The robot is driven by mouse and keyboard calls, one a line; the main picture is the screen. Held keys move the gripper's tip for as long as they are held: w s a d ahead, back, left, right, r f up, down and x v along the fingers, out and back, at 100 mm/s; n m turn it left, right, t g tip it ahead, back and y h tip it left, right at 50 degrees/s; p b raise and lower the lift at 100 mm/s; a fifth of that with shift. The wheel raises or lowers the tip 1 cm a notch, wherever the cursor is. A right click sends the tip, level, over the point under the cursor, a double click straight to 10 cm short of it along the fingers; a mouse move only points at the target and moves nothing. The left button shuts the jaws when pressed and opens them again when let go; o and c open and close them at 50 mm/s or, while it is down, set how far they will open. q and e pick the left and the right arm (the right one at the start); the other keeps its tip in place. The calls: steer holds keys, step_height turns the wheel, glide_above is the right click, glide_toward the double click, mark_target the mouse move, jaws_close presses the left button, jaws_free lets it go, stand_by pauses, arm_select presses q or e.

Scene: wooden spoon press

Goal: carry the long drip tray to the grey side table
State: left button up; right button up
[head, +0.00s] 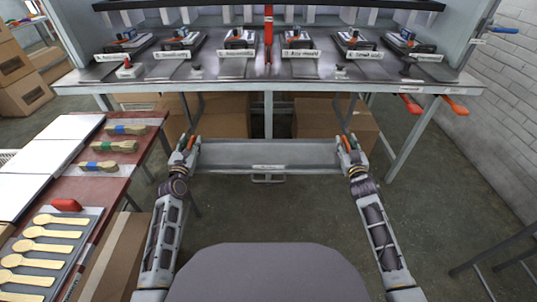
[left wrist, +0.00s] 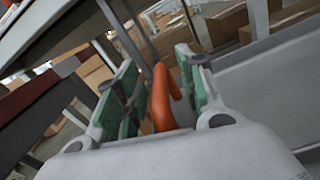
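The long drip tray (head: 268,154) is a wide grey trough with a small label on its front. It lies level, crosswise, below the front edge of the press bench. My left gripper (head: 187,143) is at the tray's left end. In the left wrist view its green-padded fingers (left wrist: 160,90) stand on either side of an orange handle (left wrist: 160,100), apparently open with little room. My right gripper (head: 350,144) is at the orange handle on the right end; its fingers are too small to judge. The grey side table is not clearly identifiable; part of a dark-framed table (head: 500,262) shows at lower right.
The press bench (head: 270,85) stands ahead with several presses on it. A red-brown table (head: 135,150) at left carries brushes, white boards and wooden spoons. Cardboard boxes (head: 220,115) sit under the bench. The floor (head: 430,190) at right is open.

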arm_select(q)
jaws_close()
arm_select(e)
jaws_close()
arm_select(q)
steer(key=shift+r, duration=0.15)
